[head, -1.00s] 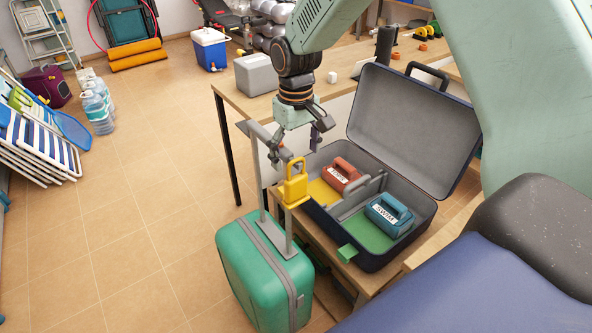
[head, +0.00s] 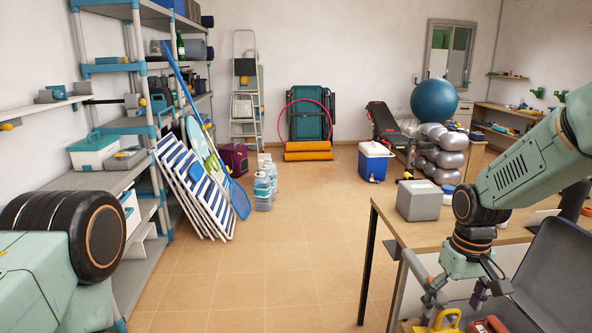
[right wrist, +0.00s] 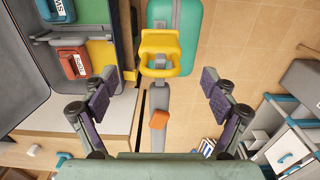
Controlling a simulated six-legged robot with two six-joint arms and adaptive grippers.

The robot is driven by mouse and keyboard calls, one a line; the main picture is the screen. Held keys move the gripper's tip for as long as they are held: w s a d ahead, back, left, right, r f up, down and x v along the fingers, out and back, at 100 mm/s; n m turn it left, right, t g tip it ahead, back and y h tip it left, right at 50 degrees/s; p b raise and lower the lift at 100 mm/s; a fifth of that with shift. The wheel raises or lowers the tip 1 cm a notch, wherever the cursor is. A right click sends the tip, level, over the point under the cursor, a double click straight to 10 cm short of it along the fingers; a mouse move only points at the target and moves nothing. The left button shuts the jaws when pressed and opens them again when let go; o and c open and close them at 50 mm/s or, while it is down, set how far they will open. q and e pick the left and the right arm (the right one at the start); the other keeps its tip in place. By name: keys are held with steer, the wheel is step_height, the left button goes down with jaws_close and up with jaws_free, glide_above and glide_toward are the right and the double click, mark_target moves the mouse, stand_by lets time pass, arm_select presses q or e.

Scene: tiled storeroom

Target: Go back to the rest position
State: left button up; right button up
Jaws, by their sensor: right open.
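My right gripper (head: 465,294) is open and empty at the lower right of the head view, its fingers pointing down. In the right wrist view its two fingers (right wrist: 160,98) are spread wide. A yellow padlock-shaped object (right wrist: 160,52) is beyond the fingertips and apart from them. It shows partly at the bottom edge of the head view (head: 442,322). Below it in depth are the green suitcase (right wrist: 182,14) and its grey pull handle (right wrist: 158,110). My left gripper is not in view; only part of my left arm shows at lower left.
An open dark suitcase (head: 562,268) with red (right wrist: 68,62) and blue (right wrist: 60,10) boxes lies beside my right gripper. A grey box (head: 419,201) sits on the wooden table (head: 395,222). Shelves (head: 105,182) line the left wall. The tiled floor (head: 290,260) in the middle is clear.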

mark_target(448, 332)
step_height(448, 332, down, 8)
steer(key=shift+s+f, duration=0.1)
steer(key=shift+f, duration=0.05)
steer(key=shift+s+r, duration=0.3)
steer(key=shift+s, duration=0.15)
